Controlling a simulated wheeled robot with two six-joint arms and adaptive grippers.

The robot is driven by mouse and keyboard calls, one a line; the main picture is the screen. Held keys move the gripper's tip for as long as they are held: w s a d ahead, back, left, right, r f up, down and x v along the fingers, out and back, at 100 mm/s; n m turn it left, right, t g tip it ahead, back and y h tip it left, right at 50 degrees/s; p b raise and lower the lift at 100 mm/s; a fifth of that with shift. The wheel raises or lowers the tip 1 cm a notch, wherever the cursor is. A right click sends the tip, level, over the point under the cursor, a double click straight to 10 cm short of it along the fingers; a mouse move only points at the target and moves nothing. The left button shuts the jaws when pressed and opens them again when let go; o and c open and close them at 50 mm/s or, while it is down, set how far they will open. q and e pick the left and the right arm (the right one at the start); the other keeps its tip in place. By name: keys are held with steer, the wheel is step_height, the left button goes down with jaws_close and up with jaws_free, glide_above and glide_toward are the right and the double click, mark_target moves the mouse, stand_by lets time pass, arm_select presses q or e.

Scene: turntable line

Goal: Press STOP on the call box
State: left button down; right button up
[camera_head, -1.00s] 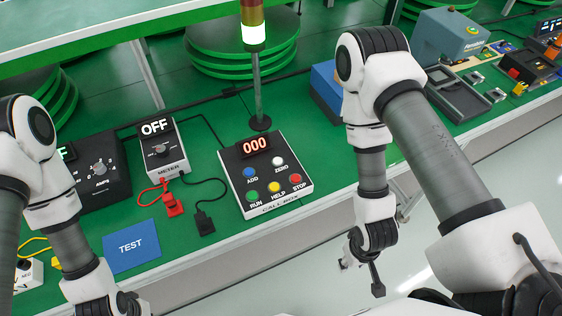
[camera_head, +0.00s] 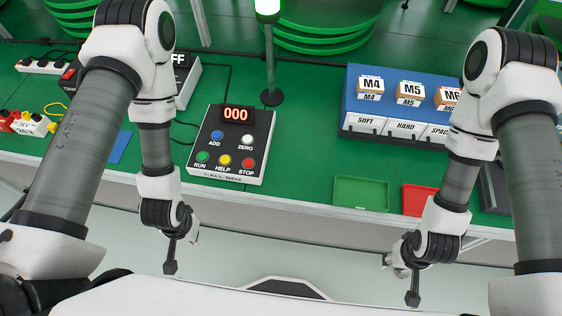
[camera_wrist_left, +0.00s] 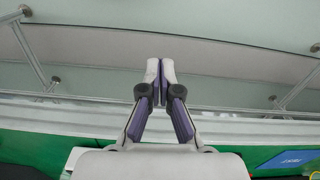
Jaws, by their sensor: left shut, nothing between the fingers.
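The call box (camera_head: 211,169) stands on the green bench, left of the picture's middle, with its display (camera_head: 237,114) reading 000. Its red STOP button (camera_head: 248,163) is at the lower right of the panel, beside the yellow HELP button (camera_head: 224,160) and green RUN button (camera_head: 202,157). The blue ADD (camera_head: 215,135) and white ZERO (camera_head: 246,139) buttons are above. My left gripper (camera_head: 172,264) hangs in front of the bench edge, apart from the box; its fingers (camera_wrist_left: 160,68) are shut and empty in the left wrist view. My right gripper (camera_head: 405,280) hangs at the lower right; its jaw opening is unclear.
A lamp pole (camera_head: 269,55) rises behind the call box. A blue bin rack (camera_head: 350,98) with labelled boxes stands to the right. A green tray (camera_head: 361,194) and a red tray (camera_head: 416,199) lie near the front edge. The bench between call box and trays is clear.

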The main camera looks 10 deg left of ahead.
arm_select(q)
steer(key=t+h+p, duration=0.4)
steer(key=p, duration=0.1)
glide_toward(246, 163)
steer(key=shift+m, duration=0.3)
steer(key=s+f, duration=0.1)
steer(key=s+a+f, duration=0.1)
steer(key=f, duration=0.1)
steer(key=s+f, duration=0.1)
steer(key=shift+s+a+f, duration=0.25)
steer(key=shift+s+a, duration=0.05)
steer(key=w+d+r+t+h+p, duration=0.1)
steer(key=w+d+r+h, duration=0.2)
steer(key=w+d+r, duration=0.2)
step_height(246, 163, up, 4)
steer(key=shift+w+f+m+t+p, duration=0.2)
steer(key=shift+w+m+t+p, duration=0.2)
steer(key=shift+w, duration=0.6)
arm_select(e)
step_height(246, 163, up, 7)
steer(key=shift+a, duration=0.3)
arm_select(q)
steer(key=shift+f, duration=0.1)
step_height(246, 163, down, 8)
steer(key=b, duration=0.6)
steer(key=shift+b, duration=0.35)
steer(key=shift+f, duration=0.35)
arm_select(e)
step_height(246, 163, down, 7)
